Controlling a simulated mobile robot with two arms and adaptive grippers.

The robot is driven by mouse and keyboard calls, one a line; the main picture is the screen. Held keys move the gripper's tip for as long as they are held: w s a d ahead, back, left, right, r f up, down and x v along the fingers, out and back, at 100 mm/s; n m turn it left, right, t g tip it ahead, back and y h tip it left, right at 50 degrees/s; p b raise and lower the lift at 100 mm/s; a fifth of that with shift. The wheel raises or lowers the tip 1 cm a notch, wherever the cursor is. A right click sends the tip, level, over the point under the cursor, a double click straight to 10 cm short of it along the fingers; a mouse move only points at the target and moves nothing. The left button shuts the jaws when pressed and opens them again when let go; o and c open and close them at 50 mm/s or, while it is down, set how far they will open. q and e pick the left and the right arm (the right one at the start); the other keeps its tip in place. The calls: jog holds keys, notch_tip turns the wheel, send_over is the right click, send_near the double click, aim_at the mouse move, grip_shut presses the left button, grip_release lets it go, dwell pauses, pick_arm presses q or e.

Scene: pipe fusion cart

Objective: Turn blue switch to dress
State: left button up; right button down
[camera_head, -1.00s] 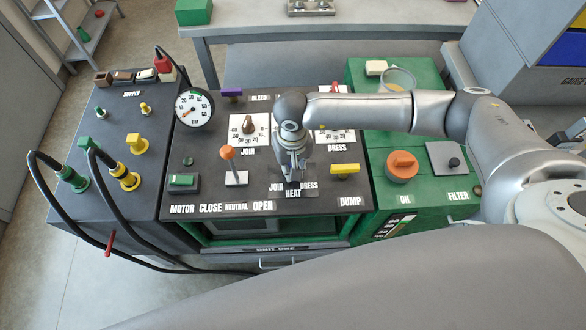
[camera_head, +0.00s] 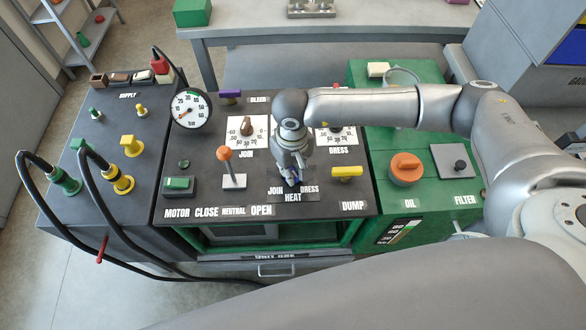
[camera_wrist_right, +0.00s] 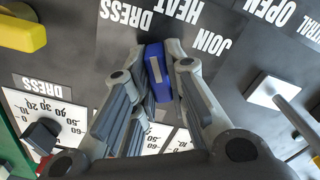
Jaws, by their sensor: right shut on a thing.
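The blue switch (camera_wrist_right: 157,75), with a pale stripe along its top, shows in the right wrist view between the fingers of my right gripper (camera_head: 291,180). The fingers are shut on its two sides. In the head view only a sliver of blue shows beneath the gripper. The labels JOIN (camera_head: 275,190), HEAT (camera_head: 293,197) and DRESS (camera_head: 309,188) lie around the switch on the dark panel. The fingers hide part of the switch, and I cannot tell exactly which label it points at. My left gripper is not in view.
An orange-tipped lever (camera_head: 226,155) stands left of the switch and a yellow DUMP handle (camera_head: 347,172) stands right. The JOIN dial (camera_head: 247,128) and the DRESS dial (camera_head: 336,130) are behind. Black hoses (camera_head: 57,210) loop at the left.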

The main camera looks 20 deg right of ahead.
jog(key=shift+s+a+f, duration=0.1)
jog(key=shift+a+f, duration=0.05)
jog(key=shift+f+n+b, duration=0.2)
jog(key=shift+n+b, duration=0.4)
jog(key=shift+b, duration=0.45)
jog(key=shift+r+n+b, duration=0.1)
jog(key=shift+n+b, duration=0.5)
jog(key=shift+b, duration=0.05)
jog(key=shift+r+n, duration=0.2)
jog(key=shift+n, duration=0.1)
